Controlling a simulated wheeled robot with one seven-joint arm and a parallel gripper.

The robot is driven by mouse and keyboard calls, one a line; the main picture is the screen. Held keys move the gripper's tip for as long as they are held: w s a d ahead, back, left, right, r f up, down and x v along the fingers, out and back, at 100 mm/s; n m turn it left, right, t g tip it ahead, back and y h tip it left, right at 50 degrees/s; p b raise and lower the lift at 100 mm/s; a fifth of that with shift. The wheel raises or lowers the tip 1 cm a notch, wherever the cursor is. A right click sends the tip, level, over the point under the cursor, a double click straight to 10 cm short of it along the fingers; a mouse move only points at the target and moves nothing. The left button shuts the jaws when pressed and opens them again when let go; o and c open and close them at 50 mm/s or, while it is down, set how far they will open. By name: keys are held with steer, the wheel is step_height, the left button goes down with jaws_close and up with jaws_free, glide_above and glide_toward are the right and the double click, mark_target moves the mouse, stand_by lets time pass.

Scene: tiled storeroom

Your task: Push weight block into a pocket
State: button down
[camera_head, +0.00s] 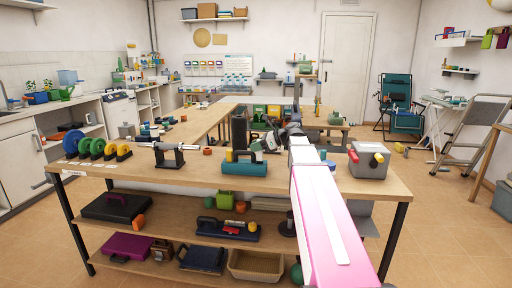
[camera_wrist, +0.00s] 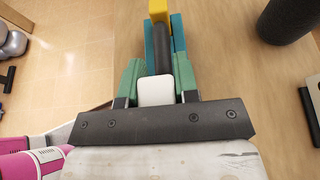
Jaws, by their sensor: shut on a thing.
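A teal block (camera_head: 244,169) with a yellow piece (camera_head: 229,155) at its left end lies on the front of the wooden workbench (camera_head: 200,181). In the wrist view the teal part (camera_wrist: 179,36) and yellow end (camera_wrist: 158,10) lie just beyond my gripper, with a dark bar (camera_wrist: 162,50) between them and me. My gripper (camera_wrist: 158,92) has green fingers, closed on either side of a white piece at the near end of the dark bar. My gripper (camera_head: 264,146) also shows in the head view. I cannot tell which part is the weight block, and no pocket shows clearly.
A black cylinder (camera_head: 240,130) stands behind the teal block. Coloured discs (camera_head: 96,147) and a dark stand (camera_head: 172,157) are at the left. Bench top between stand and teal block is mostly clear.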

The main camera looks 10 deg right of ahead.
mark_target(256, 162)
steer(key=shift+f, duration=2.6)
stand_by(0.6)
steer(key=c, duration=0.8)
jaws_free()
steer(key=v, duration=1)
steer(key=shift+s+d+r, duration=0.1)
steer(key=shift+d+r, duration=0.05)
steer(key=shift+d, duration=0.2)
